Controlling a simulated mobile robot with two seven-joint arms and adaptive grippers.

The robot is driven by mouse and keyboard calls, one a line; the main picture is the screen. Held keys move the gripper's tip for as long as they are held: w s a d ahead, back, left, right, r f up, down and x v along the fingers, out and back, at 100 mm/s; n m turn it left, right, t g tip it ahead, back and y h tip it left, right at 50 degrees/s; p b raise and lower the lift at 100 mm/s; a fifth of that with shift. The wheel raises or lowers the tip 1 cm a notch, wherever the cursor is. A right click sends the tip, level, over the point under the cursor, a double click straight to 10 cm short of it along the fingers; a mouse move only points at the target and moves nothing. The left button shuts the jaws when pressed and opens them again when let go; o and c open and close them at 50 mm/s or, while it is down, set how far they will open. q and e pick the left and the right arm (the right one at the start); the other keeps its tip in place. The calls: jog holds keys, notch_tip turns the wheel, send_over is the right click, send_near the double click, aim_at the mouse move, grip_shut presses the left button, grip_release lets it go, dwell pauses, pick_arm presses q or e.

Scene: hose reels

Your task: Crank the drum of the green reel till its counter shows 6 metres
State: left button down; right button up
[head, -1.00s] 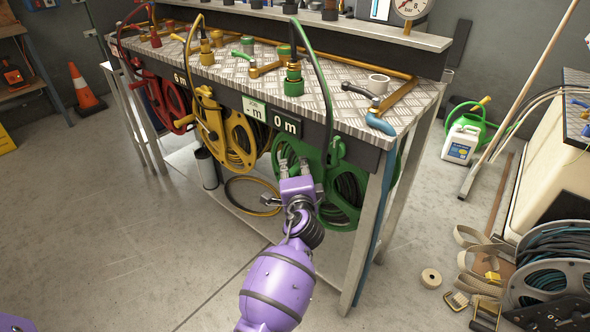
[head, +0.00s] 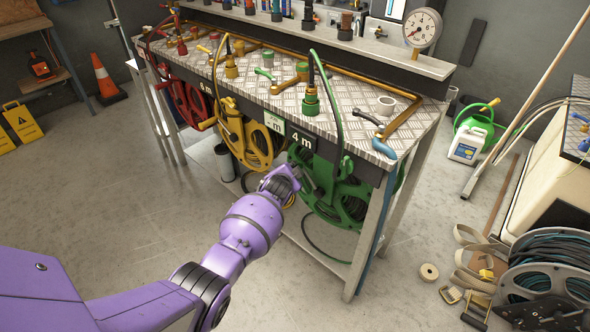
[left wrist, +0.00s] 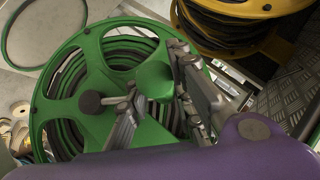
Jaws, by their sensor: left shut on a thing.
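The green reel (head: 341,200) hangs under the bench front at the right end, with dark hose on its drum. Its counter (head: 301,141) above reads 4 m. My left gripper (head: 299,179) is at the left side of the reel, shut on its crank; in the head view its fingers partly cover the grip. In the left wrist view the green reel (left wrist: 58,84) fills the left half, and my left gripper's fingers (left wrist: 157,98) close around a green part of the crank (left wrist: 153,76). My right gripper is not in view.
A yellow reel (head: 255,146) hangs close to the left of the gripper, and a red reel (head: 188,105) beyond it. A bench leg (head: 368,238) stands right of the green reel. A thin hose loop (head: 318,240) hangs low beneath. The floor in front is clear.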

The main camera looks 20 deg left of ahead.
pick_arm(q)
jog(key=a+f+b, duration=0.1)
jog(key=a+f, duration=0.1)
jog(key=shift+w+f+b, duration=0.3)
jog(key=shift+f+b, duration=0.05)
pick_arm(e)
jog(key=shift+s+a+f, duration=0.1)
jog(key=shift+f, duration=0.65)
pick_arm(q)
jog(key=c, duration=1.5)
grip_release()
jog(key=shift+c, duration=0.2)
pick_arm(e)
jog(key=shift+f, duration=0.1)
pick_arm(q)
jog(key=shift+d, duration=0.1)
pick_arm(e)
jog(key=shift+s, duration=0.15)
